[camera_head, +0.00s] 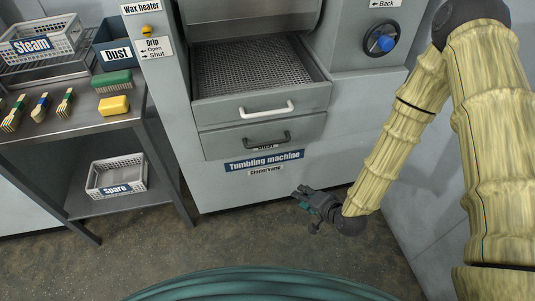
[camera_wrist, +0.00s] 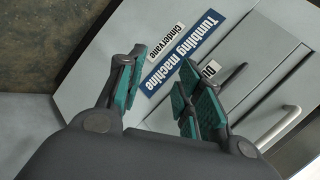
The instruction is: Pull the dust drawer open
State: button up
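The dust drawer (camera_head: 225,143) is the lower grey drawer of the tumbling machine, with a black bar handle (camera_head: 266,140) and a partly covered "Dust" label below it. Its front looks closed. In the wrist view the black handle (camera_wrist: 235,75) and the label's edge show behind my right-hand fingers. My gripper (camera_head: 310,203) is low in front of the machine, below and right of the handle and apart from it. In the wrist view my gripper (camera_wrist: 158,86) is open and empty, its teal-padded fingers spread, with the "Tumbling machine" sign between and beyond them.
Above is a mesh-bottomed drawer (camera_head: 265,108) with a white handle (camera_head: 266,110). A blue knob (camera_head: 381,39) is on the right panel. A metal table (camera_head: 75,125) with brushes, baskets and a "Dust" bin (camera_head: 117,50) stands left. The floor before the machine is clear.

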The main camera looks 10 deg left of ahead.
aim_at(267, 144)
jog(key=w+a+r+m+t+y+b, duration=0.35)
jog(key=w+a+r, duration=0.35)
jog(key=w, duration=0.3)
jog(key=shift+y, duration=0.45)
jog(key=b+x, duration=0.1)
jog(key=x, duration=0.9)
jog(key=shift+w+a+b, duration=0.2)
jog(key=shift+a+b, duration=0.1)
grip_shut()
